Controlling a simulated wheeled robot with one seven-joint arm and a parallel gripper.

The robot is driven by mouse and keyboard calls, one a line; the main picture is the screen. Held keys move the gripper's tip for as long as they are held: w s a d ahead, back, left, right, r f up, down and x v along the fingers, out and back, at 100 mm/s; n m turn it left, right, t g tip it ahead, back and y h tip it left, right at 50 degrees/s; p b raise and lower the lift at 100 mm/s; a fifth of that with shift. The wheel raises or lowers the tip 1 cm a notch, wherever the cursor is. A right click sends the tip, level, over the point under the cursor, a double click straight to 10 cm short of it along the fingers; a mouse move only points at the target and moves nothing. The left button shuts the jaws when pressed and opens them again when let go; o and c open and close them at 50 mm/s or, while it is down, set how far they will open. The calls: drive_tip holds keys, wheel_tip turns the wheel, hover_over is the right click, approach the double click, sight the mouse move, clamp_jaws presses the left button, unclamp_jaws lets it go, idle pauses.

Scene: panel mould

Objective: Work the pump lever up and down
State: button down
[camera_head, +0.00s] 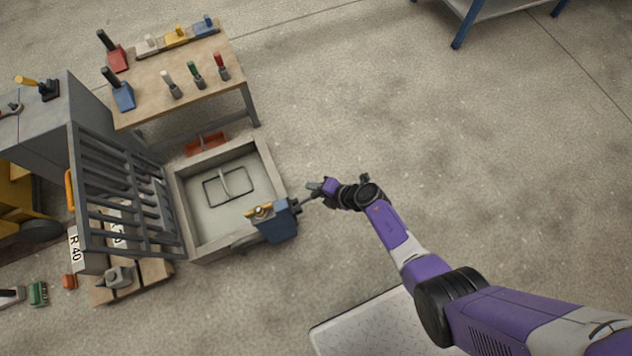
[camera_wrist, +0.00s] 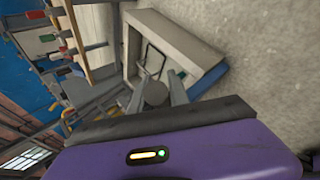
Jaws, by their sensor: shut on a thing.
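The blue pump (camera_head: 277,224) sits at the near right corner of the square mould, with a small yellow part on top. Its thin grey lever (camera_head: 306,202) sticks out to the right, sloping slightly upward in the picture. My gripper (camera_head: 318,190) is shut on the lever's outer end. In the wrist view the two grey fingers of my gripper (camera_wrist: 157,95) flank a round grey end of the lever (camera_wrist: 155,93). My fingers hide part of the grip in the head view.
The concrete mould (camera_head: 268,165) holds a wire loop and frame. A dark barred grate (camera_head: 118,185) stands tilted at its left. A wooden table (camera_head: 190,62) with several coloured-handled tools is behind.

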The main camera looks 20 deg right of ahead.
idle(0.4)
drive_tip(key=c, duration=1.3)
unclamp_jaws()
drive_tip(key=shift+o, duration=0.2)
drive_tip(key=p+v, duration=0.4)
drive_tip(key=v, duration=0.4)
drive_tip(key=shift+p, duration=0.4)
drive_tip(key=shift+a, duration=0.1)
